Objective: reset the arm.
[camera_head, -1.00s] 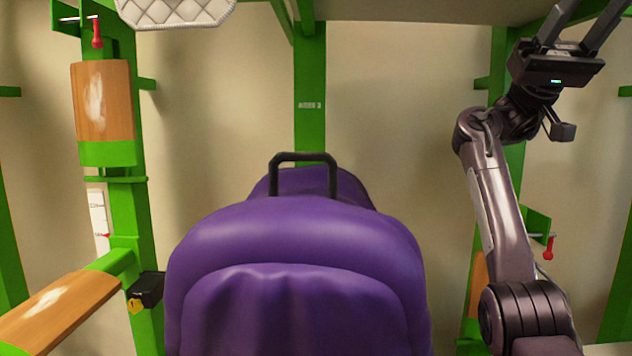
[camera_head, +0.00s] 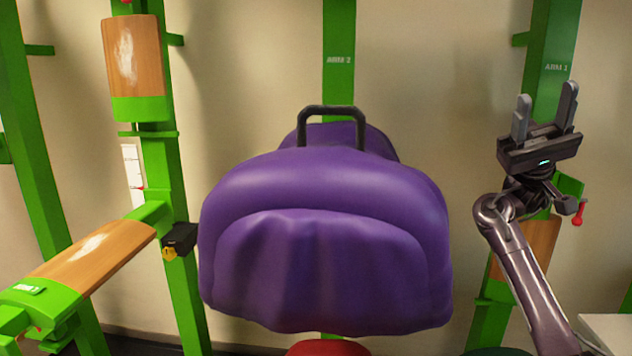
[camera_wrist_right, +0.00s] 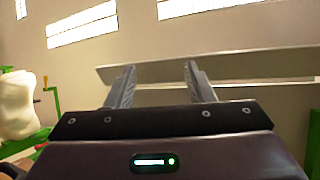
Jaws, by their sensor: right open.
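My right gripper (camera_head: 545,108) is raised at the right with its two fingers pointing up, apart and empty. In the right wrist view its fingers (camera_wrist_right: 160,85) also stand apart with nothing between them. A wood-faced green arm (camera_head: 90,255) sticks out from the left post. Another wood-faced piece (camera_head: 135,60) stands upright higher on that post. A third wooden pad (camera_head: 530,250) shows partly behind my right arm, with a red-handled pin (camera_head: 579,212) beside it. My left gripper is not in view.
A small black box (camera_head: 180,240) sits on the left post. A pale surface (camera_head: 608,332) is at the lower right.

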